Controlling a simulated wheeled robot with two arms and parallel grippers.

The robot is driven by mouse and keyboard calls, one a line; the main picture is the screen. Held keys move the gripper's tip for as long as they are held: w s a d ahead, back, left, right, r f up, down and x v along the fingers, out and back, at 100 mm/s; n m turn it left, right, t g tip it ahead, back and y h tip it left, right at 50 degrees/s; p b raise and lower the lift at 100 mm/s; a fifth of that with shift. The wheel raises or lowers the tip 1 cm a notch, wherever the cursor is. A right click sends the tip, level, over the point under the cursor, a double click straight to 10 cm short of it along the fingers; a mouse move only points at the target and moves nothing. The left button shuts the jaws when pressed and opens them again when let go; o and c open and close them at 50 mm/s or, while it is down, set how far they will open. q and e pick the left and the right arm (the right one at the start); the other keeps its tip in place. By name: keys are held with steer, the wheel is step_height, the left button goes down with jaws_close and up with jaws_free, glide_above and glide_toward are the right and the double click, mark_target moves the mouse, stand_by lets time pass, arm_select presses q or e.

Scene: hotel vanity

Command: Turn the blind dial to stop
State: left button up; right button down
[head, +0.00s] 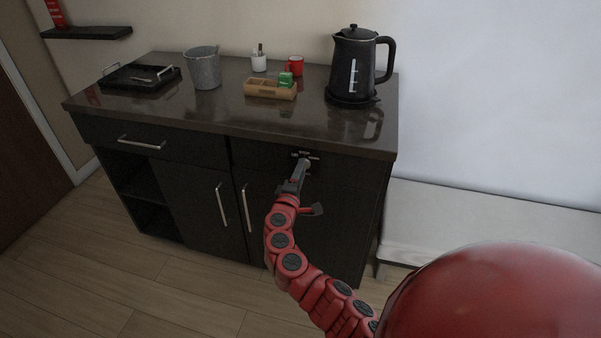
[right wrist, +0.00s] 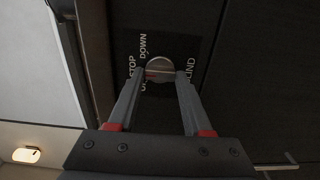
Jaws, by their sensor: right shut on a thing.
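The blind dial (right wrist: 160,64) is a round, light metal knob on a dark panel in the right wrist view. Around it are white words: STOP to its left, DOWN at upper left, UP at lower left, partly hidden, and BLIND to the right. A small reddish mark shows at the dial's lower left; its exact setting is hard to read. My right gripper (right wrist: 160,76) is shut on the dial, one fingertip on each side. In the head view my right gripper (head: 304,159) reaches the cabinet front below the countertop and mostly hides the dial. My left gripper is not in view.
The dark cabinet's countertop (head: 225,112) holds a black kettle (head: 352,67), a wooden box (head: 268,90), a red mug (head: 296,66), a grey bucket (head: 203,70) and a black tray (head: 139,79). Door handles (head: 246,208) stick out left of my arm. The floor in front is clear.

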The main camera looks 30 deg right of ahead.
steer(key=shift+c, duration=1.6)
jaws_free()
steer(key=shift+s+a, duration=0.1)
steer(key=b+v, duration=0.1)
steer(key=v, duration=1.6)
steer(key=shift+s, duration=0.15)
